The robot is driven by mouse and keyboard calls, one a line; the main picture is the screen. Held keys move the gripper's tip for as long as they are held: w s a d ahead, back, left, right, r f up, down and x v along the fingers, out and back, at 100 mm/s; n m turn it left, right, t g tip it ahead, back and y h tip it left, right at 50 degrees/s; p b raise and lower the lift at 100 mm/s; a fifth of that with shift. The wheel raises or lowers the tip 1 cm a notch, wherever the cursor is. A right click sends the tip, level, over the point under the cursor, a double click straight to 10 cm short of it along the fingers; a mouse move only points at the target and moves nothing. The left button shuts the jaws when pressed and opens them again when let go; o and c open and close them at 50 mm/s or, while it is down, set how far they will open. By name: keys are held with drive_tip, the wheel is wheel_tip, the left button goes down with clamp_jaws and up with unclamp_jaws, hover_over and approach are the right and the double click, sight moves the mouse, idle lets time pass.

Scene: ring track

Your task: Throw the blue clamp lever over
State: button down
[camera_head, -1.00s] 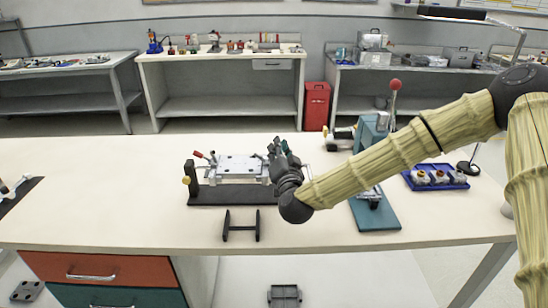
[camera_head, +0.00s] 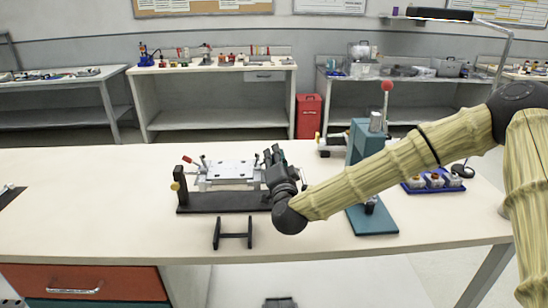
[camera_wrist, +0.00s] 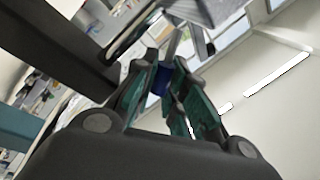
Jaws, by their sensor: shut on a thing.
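The blue clamp lever (camera_wrist: 160,78) shows in the wrist view as a blue grip on a metal rod, between the teal pads of my gripper (camera_wrist: 165,80). My gripper is shut on it. In the head view my gripper (camera_head: 273,157) is at the right end of a fixture with a pale metal plate (camera_head: 232,170) on a dark base (camera_head: 225,201). There the gripper hides the blue lever. A red-tipped lever (camera_head: 203,160) stands at the fixture's left end, tilted.
A teal press (camera_head: 362,145) with a red ball handle stands right of my gripper, behind my forearm. A blue tray (camera_head: 430,186) of small parts lies farther right. A small black stand (camera_head: 233,234) is in front of the fixture. The table's left side is mostly clear.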

drive_tip(key=shift+d, duration=0.1)
drive_tip(key=c, duration=1.4)
unclamp_jaws()
drive_tip(key=shift+c, duration=0.2)
drive_tip(key=shift+r, duration=5)
